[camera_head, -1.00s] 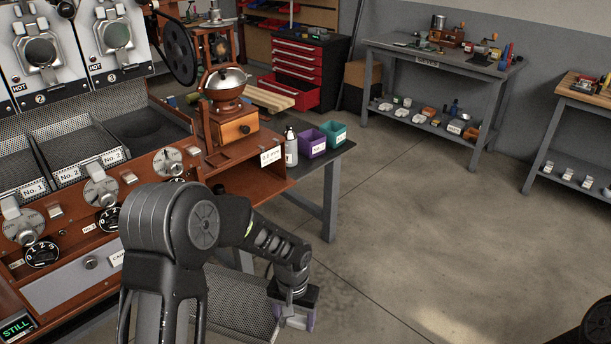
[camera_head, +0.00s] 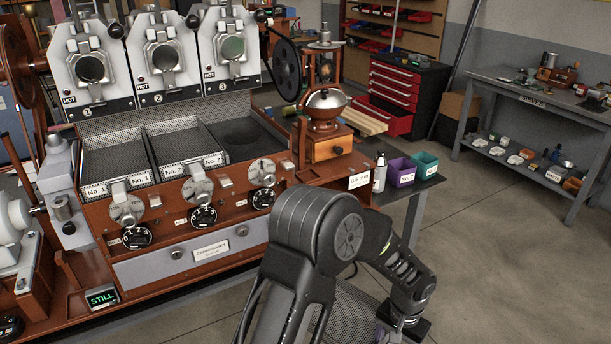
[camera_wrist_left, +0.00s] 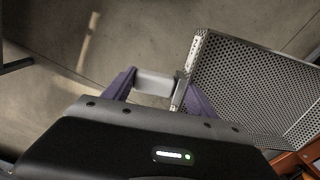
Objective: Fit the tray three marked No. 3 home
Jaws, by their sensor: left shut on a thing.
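My left gripper (camera_head: 402,330) is at the lower right of the head view, low in front of the roaster. In the left wrist view its purple fingers (camera_wrist_left: 157,84) are shut on the pale handle of a perforated metal tray (camera_wrist_left: 255,85). Part of this tray (camera_head: 352,318) shows in the head view, partly hidden behind my arm. Its number cannot be read. Trays No. 1 (camera_head: 112,158) and No. 2 (camera_head: 180,138) sit side by side in the roaster. The third bay (camera_head: 238,134), to their right, holds no tray. My right gripper is not in view.
A bottle (camera_head: 379,174), purple bin (camera_head: 401,172) and teal bin (camera_head: 425,163) stand on a side table. Dials and levers line the roaster front. Open floor lies to the right.

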